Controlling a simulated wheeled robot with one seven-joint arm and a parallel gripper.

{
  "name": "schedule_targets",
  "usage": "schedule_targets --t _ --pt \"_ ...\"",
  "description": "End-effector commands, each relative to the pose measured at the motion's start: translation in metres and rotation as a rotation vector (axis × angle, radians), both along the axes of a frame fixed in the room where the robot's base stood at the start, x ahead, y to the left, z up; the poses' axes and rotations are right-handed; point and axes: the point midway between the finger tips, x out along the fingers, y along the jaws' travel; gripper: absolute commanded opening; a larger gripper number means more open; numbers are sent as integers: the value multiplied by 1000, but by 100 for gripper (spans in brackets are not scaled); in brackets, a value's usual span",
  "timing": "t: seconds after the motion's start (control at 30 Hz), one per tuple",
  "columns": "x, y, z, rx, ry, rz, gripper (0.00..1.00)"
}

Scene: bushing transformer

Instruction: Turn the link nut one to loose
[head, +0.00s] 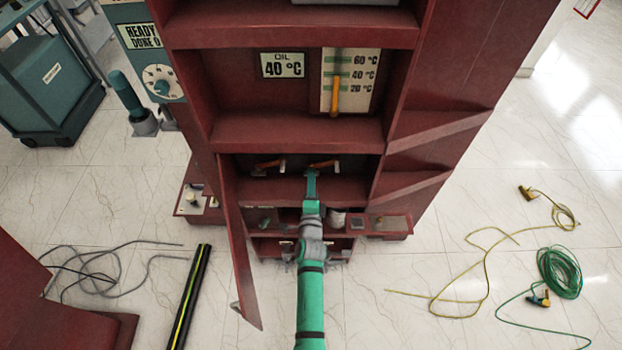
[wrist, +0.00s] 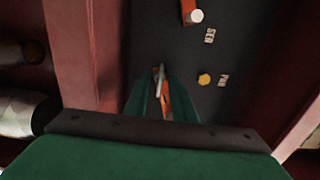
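Two orange links sit in the lower bay of the red cabinet, a left link (head: 268,164) and a right link (head: 323,164). My gripper (head: 311,172) reaches into this bay, just below the right link. In the wrist view, an orange and grey piece (wrist: 166,100) shows between the green fingers of my gripper (wrist: 160,80). I cannot tell whether the fingers touch it. A yellow hexagonal nut (wrist: 204,79) is on the dark panel to the right of the fingertips. A white round end (wrist: 195,16) sits by another orange piece above. I cannot tell which is link nut one.
The red cabinet door (head: 240,245) hangs open left of my arm. Dark panel labels read SER (wrist: 209,36) and PAR (wrist: 222,81). Red bay walls stand close on both sides. Yellow (head: 470,270) and green (head: 560,272) cables lie on the floor at right.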

Motion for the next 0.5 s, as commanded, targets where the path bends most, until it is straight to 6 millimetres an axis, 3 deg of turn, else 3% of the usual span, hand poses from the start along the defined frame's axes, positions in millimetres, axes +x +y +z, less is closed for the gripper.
schedule_targets --t 0.23,0.27,0.37,0.5 --pt "1 0 0 0 0 0 23" --pt "1 0 0 0 0 1 21" --pt "1 1 0 0 0 1 0" --pt "1 1 0 -1 0 2 0"
